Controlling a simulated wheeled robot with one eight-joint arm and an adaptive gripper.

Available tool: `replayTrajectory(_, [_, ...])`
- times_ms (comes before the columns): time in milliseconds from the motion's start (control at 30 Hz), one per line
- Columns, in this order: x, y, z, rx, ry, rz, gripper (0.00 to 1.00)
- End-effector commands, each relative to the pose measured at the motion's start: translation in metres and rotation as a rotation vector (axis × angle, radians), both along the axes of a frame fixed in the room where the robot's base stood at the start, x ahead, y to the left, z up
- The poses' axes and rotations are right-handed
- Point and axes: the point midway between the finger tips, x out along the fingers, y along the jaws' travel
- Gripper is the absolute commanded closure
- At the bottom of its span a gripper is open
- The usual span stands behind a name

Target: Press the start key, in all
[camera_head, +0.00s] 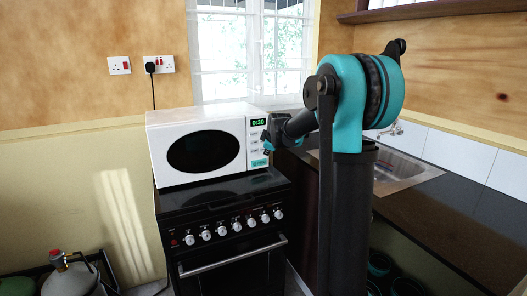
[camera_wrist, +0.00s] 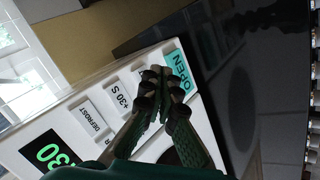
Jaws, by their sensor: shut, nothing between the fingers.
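The white microwave (camera_head: 180,124) stands on the black cooker, its display (camera_head: 258,122) lit green at 0:30. In the wrist view its panel shows a DEFROST key (camera_wrist: 92,116), a +30 S key (camera_wrist: 121,97) and a teal OPEN key (camera_wrist: 181,73). Between +30 S and OPEN is a pale key mostly hidden behind my fingertips; its label cannot be read. My gripper (camera_wrist: 168,82) is shut and empty, its tips over that key and close to the OPEN key. In the head view my gripper (camera_head: 268,144) is at the panel's right side. Whether the tips touch is unclear.
The black cooker (camera_head: 222,190) has a row of knobs and a front handle. A dark worktop (camera_head: 460,215) with a sink (camera_head: 400,172) lies to the right. A gas cylinder (camera_head: 70,277) stands at lower left. A plugged cable (camera_head: 152,90) hangs on the wall.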

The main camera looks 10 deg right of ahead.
Motion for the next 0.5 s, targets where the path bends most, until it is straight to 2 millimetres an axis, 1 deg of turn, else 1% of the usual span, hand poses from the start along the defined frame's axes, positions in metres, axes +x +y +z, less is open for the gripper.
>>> replayTrajectory(233, [0.0069,0.0025,0.0003,0.0,0.0,0.0,1.0])
replayTrajectory(500, [0.0073,0.0025,0.0002,0.0,0.0,0.0,1.0])
